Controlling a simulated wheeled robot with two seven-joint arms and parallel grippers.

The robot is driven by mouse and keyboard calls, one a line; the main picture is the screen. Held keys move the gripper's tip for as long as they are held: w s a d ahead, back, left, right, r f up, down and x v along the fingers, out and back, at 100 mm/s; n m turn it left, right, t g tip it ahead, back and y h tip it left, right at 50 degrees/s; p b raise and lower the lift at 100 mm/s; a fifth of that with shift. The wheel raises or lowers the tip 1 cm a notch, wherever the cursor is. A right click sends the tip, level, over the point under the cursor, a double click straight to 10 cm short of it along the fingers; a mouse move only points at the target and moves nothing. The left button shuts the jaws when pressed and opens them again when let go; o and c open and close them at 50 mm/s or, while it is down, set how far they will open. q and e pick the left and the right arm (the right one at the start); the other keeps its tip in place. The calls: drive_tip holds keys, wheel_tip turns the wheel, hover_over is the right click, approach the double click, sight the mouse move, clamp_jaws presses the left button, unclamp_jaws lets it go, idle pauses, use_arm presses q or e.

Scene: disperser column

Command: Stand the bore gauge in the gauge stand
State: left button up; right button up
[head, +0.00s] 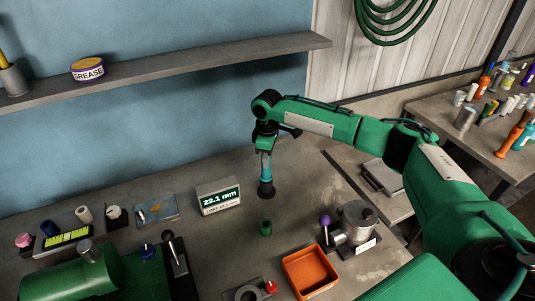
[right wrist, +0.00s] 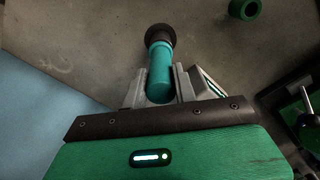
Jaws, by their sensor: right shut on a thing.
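My right gripper (head: 265,152) is shut on a teal tool with a dark, wider lower end, which I take for the bore gauge (head: 266,173). It hangs about upright above the bench, with its upper part between the fingers. In the right wrist view the fingers (right wrist: 158,82) clasp the teal body (right wrist: 160,68), and the dark end points away from the gripper. I cannot tell for sure which item is the gauge stand. A grey block (head: 245,291) with a round opening and a red knob sits at the bench's front. My left gripper is not in view.
A green ring (head: 265,228) stands on the bench below the gripper. A 22.1 mm display (head: 219,199) is left of it. An orange bin (head: 291,264), a metal pot (head: 357,218), a label tray (head: 62,243) and a green machine (head: 75,280) stand around. Bare bench surrounds the ring.

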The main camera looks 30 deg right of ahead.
idle(0.4)
drive_tip(key=o, duration=1)
drive_tip(key=shift+o, duration=0.2)
